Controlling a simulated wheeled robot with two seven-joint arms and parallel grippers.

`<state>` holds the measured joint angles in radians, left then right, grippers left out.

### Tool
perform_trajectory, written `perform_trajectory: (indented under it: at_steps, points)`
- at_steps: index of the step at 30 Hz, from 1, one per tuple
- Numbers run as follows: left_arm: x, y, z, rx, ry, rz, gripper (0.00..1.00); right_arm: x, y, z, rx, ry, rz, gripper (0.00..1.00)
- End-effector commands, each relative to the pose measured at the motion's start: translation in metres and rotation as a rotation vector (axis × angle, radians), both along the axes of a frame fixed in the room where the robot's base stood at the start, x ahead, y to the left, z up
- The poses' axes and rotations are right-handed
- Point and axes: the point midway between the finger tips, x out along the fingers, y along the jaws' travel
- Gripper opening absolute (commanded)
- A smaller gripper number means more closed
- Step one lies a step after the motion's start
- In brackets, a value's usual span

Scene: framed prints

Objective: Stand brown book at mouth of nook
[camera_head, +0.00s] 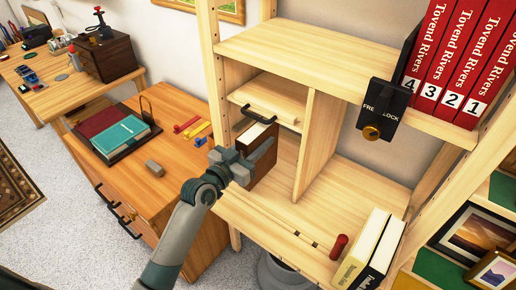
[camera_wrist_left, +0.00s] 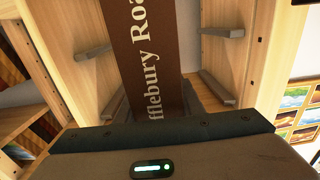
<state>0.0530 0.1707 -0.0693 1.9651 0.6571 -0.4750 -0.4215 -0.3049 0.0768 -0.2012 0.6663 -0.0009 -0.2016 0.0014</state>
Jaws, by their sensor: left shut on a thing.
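The brown book (camera_head: 264,166) is held roughly upright at the front of the nook (camera_head: 286,142), the left compartment under a drawer of the light wooden shelf unit. Its pale page edges show on top. My left gripper (camera_head: 243,160) is shut on the book from the front left. In the left wrist view, the brown spine (camera_wrist_left: 150,50) with pale lettering rises from between the fingers. The gripper partly hides the book's lower part, so I cannot tell whether the book touches the shelf board. My right gripper is not in view.
A wooden divider (camera_head: 318,143) bounds the nook on the right. A drawer with a dark handle (camera_head: 262,113) lies above. Two pale books (camera_head: 370,250) and a red cylinder (camera_head: 339,246) stand on the lower board. Red numbered volumes (camera_head: 462,65) fill the upper right. A desk (camera_head: 150,180) stands left.

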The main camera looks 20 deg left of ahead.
Motion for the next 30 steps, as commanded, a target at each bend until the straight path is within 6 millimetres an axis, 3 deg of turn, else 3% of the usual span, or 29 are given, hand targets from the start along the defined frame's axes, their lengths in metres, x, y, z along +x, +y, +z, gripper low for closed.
perform_trajectory:
  at_steps: [8,19,30]
  points:
    - [0.0,0.0,0.0,-0.002,-0.005,0.001,0.0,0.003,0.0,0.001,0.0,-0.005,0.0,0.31]
    - [0.0,0.001,-0.031,-0.001,-0.005,0.001,0.0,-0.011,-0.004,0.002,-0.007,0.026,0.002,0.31]
    - [0.0,0.001,-0.033,-0.001,-0.006,0.001,0.0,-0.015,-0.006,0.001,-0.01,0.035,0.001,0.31]
